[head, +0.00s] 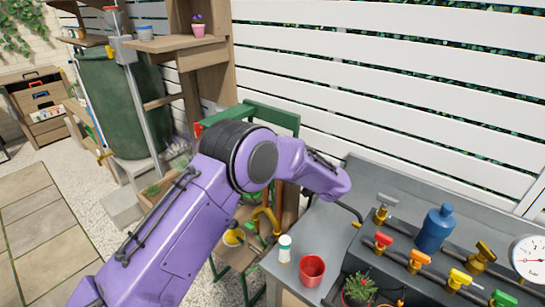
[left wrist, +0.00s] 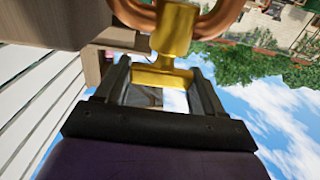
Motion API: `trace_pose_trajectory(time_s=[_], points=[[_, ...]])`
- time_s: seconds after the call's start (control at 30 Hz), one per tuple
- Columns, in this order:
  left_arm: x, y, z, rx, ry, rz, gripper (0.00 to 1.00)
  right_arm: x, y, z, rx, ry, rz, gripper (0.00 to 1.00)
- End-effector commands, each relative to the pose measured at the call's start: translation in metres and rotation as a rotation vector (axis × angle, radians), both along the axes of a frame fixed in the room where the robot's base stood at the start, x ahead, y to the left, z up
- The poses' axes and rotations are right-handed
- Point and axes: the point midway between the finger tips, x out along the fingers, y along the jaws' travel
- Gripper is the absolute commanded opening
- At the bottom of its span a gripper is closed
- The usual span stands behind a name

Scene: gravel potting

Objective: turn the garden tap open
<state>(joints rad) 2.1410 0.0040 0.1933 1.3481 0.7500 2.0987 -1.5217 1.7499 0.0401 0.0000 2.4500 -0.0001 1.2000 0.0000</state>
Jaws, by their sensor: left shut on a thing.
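In the left wrist view my left gripper (left wrist: 160,85) is shut on a yellow brass fitting (left wrist: 175,35), one finger on each side of its lower block. Curved copper-coloured pipe (left wrist: 215,22) arches around the fitting's top. I take the brass fitting for part of the garden tap, but the frame cuts it off and its turn position cannot be told. In the head view my purple left arm comes in from the lower left, bends at the middle, and its gripper is not visible there. My right gripper is in neither view.
A grey bench (head: 318,228) at right holds a red cup (head: 312,270), a white bottle (head: 285,248), a blue bottle (head: 435,228), a pressure gauge (head: 530,257) and several coloured valves. A curved brass spout (head: 268,218) shows beside my arm. A green barrel (head: 120,105) stands at left.

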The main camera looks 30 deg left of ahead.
Motion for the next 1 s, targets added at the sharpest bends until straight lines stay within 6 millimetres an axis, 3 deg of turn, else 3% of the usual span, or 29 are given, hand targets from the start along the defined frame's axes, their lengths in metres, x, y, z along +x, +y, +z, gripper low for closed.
trace_pose_trajectory(time_s=[0.5, 0.53, 0.6, 0.87, 1.0], points=[[0.0, 0.001, 0.0, 0.002, 0.001, 0.02, 0.38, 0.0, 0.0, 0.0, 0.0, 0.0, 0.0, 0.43], [0.0, 0.001, 0.0, 0.002, 0.001, 0.02, 0.72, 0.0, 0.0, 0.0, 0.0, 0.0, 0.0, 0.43], [0.0, 0.001, 0.0, 0.002, 0.001, 0.019, 0.89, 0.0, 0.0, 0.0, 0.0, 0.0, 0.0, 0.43], [0.0, 0.0, 0.0, 0.001, 0.001, 0.019, 0.89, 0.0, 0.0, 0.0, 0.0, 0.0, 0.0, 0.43], [0.0, -0.016, -0.002, 0.003, -0.001, 0.016, 0.89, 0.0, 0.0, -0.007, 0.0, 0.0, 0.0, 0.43]])
